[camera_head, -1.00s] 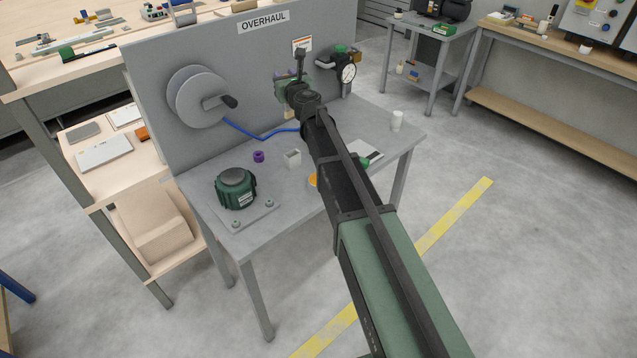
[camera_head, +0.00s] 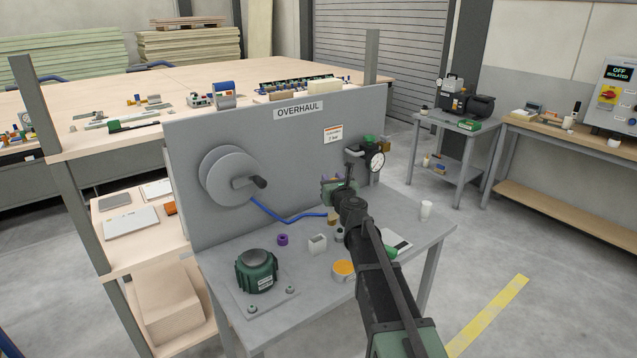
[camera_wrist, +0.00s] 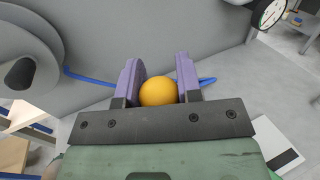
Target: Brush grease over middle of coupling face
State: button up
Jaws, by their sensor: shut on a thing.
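My gripper (camera_wrist: 158,88) has purple fingers closed on a round orange-yellow knob (camera_wrist: 158,92), which looks like the top of the brush handle. In the head view my gripper (camera_head: 338,188) is above the back of the grey bench, with a tan block-like end (camera_head: 333,218) below it, perhaps the brush head. The coupling looks to be the dark green ribbed body (camera_head: 257,276) at the bench's front left. Its round grey face (camera_head: 257,256) points up and is bare to view. An open tin with orange contents (camera_head: 343,268), likely grease, stands beside my arm. My gripper is apart from both.
A purple ring (camera_head: 282,239) and a small pale box (camera_head: 317,244) stand between coupling and arm. A reel (camera_head: 230,176) with blue hose and a gauge (camera_head: 375,160) are on the upright panel behind. A white cup (camera_head: 426,209) stands at right.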

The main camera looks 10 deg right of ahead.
jog(key=s+d+f+y+b, duration=0.1)
jog(key=s+f+b, duration=0.7)
jog(key=f, duration=0.3)
jog(key=shift+s+d+n+b, duration=0.2)
jog(key=shift+s+n+b, duration=0.1)
jog(key=shift+s+b, duration=0.15)
jog(key=shift+s+f+b, duration=0.1)
jog(key=shift+f+b, duration=0.35)
dwell(1.5)
notch_tip(320, 180, up, 7)
jog(key=p, duration=0.7)
dwell(0.3)
